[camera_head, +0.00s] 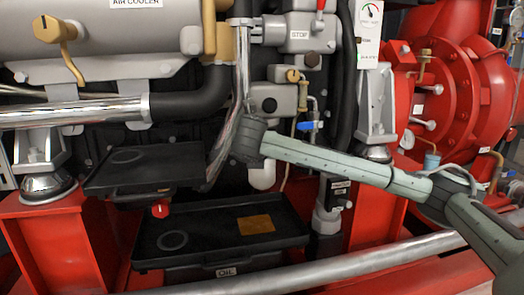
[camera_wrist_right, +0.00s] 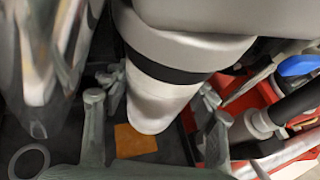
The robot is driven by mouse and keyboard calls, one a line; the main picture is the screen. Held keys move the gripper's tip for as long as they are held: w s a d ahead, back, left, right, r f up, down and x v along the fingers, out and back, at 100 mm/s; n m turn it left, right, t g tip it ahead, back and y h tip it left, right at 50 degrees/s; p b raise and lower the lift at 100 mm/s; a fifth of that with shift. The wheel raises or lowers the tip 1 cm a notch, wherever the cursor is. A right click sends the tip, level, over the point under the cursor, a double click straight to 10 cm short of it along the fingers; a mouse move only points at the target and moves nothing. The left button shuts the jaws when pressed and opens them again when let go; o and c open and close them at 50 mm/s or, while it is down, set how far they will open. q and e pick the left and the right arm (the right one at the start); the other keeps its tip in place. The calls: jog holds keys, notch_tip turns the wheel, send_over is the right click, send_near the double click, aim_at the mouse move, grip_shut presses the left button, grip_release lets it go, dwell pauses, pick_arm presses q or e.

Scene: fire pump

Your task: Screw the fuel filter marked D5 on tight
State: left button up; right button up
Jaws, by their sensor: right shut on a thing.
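The fuel filter (camera_wrist_right: 165,85) is a white cylinder with a black band, hanging upright below a grey housing in the right wrist view. No D5 mark can be read on it. In the head view only its rounded white lower end (camera_head: 262,175) shows below my right wrist. My right gripper (camera_wrist_right: 160,100) is shut on the filter, with a finger on each side of it. The fingers' exact contact is partly hidden by the filter. In the head view my right arm reaches in from the right, and its grey end hides the fingers. My left gripper is not in view.
A black tray marked OIL (camera_head: 190,255) lies below, with an orange patch (camera_wrist_right: 135,141) on its floor. Another black tray (camera_head: 143,170) stands to the left. A blue-handled valve (camera_head: 308,126) and hoses are close on the right. A chrome pipe (camera_head: 228,110) stands close left.

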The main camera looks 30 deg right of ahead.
jog(key=shift+f+m+h, duration=0.2)
jog(key=shift+m+h, duration=0.1)
jog(key=o, duration=1.8)
jog(key=shift+o, duration=0.2)
jog(key=shift+s+a, duration=0.1)
